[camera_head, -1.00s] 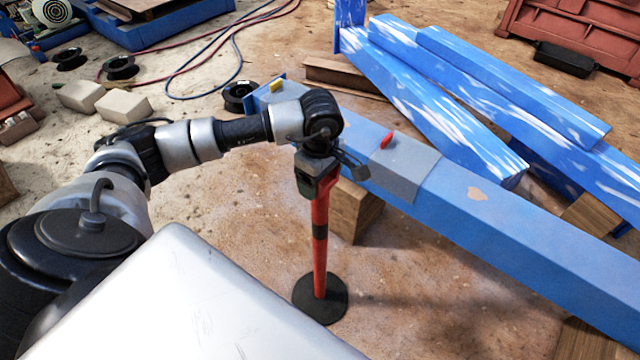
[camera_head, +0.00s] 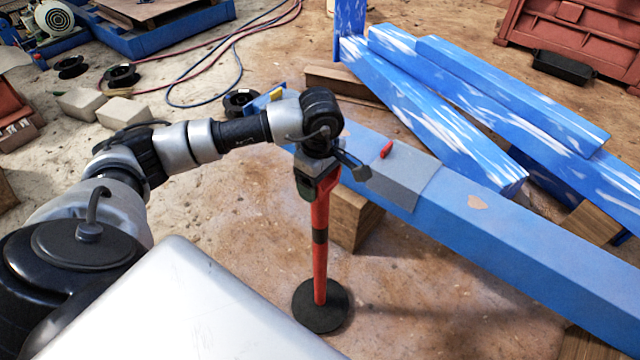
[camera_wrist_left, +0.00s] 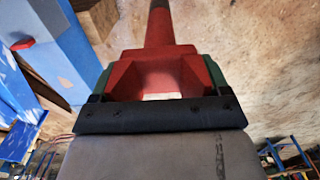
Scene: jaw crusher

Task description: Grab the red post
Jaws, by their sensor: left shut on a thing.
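The red post (camera_head: 320,267) stands upright on a round black base (camera_head: 321,306), with a dark band around its middle. In the head view my left gripper (camera_head: 317,180) is at the top of the post, shut on it. In the left wrist view the red post (camera_wrist_left: 158,25) runs away from between the fingers of the left gripper (camera_wrist_left: 155,85), and its wide red top sits in the jaws. The very top of the post is hidden by the gripper. My right gripper is not in view.
A long blue beam (camera_head: 500,235) lies just behind and right of the post, on wooden blocks (camera_head: 352,215). More blue beams (camera_head: 440,110) lie behind it. Cables (camera_head: 215,60) and black spools (camera_head: 121,78) lie on the floor at the back left.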

